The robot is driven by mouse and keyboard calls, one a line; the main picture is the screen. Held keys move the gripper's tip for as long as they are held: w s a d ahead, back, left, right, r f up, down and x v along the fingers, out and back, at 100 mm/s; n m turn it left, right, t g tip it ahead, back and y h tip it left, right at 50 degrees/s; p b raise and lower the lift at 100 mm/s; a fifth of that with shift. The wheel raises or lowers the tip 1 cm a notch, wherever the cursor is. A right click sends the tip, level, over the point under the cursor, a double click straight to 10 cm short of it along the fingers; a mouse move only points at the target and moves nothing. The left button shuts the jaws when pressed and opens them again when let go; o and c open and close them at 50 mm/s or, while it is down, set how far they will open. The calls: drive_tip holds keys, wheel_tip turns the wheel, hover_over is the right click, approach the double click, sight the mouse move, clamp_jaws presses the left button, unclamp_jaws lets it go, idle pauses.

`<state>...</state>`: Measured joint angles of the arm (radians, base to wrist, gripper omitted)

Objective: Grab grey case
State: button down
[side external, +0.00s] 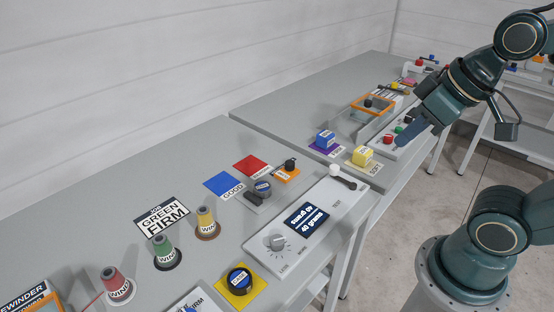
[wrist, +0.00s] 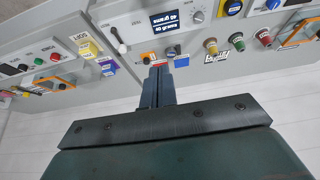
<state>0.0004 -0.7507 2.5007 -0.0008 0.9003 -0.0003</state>
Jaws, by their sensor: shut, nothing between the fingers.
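A small grey case (side external: 263,187) with a dark blue label sits on the near grey table, beside a dark piece, close to the blue and red squares. In the wrist view the grey case (wrist: 173,51) shows just beyond the fingertips, to their right. My gripper (side external: 402,139) is shut and empty. In the side view it is raised over the far table's right end, well apart from the case. In the wrist view its closed fingers (wrist: 159,68) point toward the table and cover part of the red square.
A white panel with a dark screen (side external: 306,219) and knob lies right of the case. Several coloured cones stand nearer. Blue (side external: 325,139) and yellow (side external: 362,156) blocks are farther off.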

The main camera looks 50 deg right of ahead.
idle(0.4)
drive_tip(key=c, duration=0.6)
unclamp_jaws()
drive_tip(key=shift+w, duration=0.1)
